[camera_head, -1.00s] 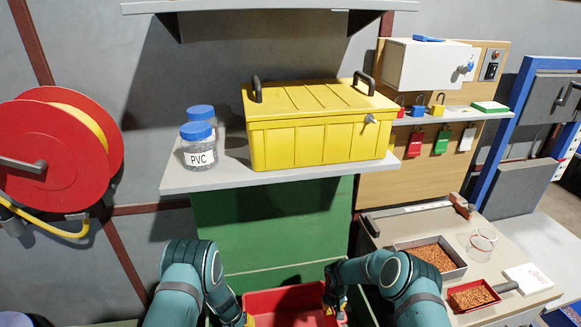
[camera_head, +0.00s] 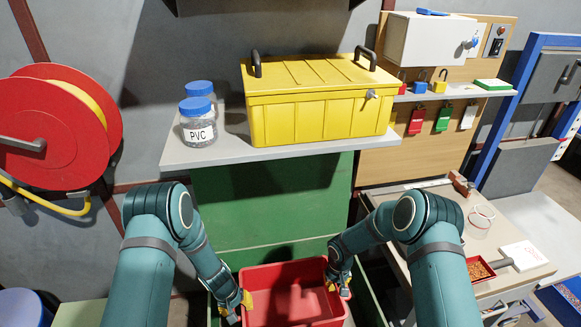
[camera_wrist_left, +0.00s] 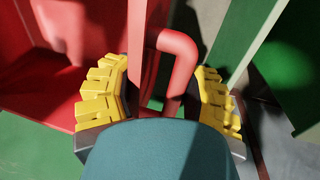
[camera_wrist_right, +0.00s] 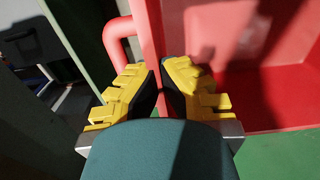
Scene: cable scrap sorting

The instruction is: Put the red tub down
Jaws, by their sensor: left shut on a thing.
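The red tub (camera_head: 293,268) is an open tub at the bottom middle of the head view, in front of a green panel. My left gripper (camera_head: 238,301) is shut on its left side; in the left wrist view a red handle loop (camera_wrist_left: 176,50) and the tub wall lie between the yellow fingers (camera_wrist_left: 160,100). My right gripper (camera_head: 339,283) is at the opposite side; in the right wrist view its fingers (camera_wrist_right: 160,85) are close together at the rim, beside the other handle (camera_wrist_right: 116,40). The tub's underside is hidden, so I cannot tell whether it rests on anything.
Green walls (camera_head: 270,205) and a green surface (camera_wrist_right: 275,150) surround the tub closely. A grey shelf (camera_head: 225,150) above holds a yellow box (camera_head: 315,115) and jars (camera_head: 198,125). A bench (camera_head: 510,225) with a small red tray (camera_head: 482,270) stands to the right.

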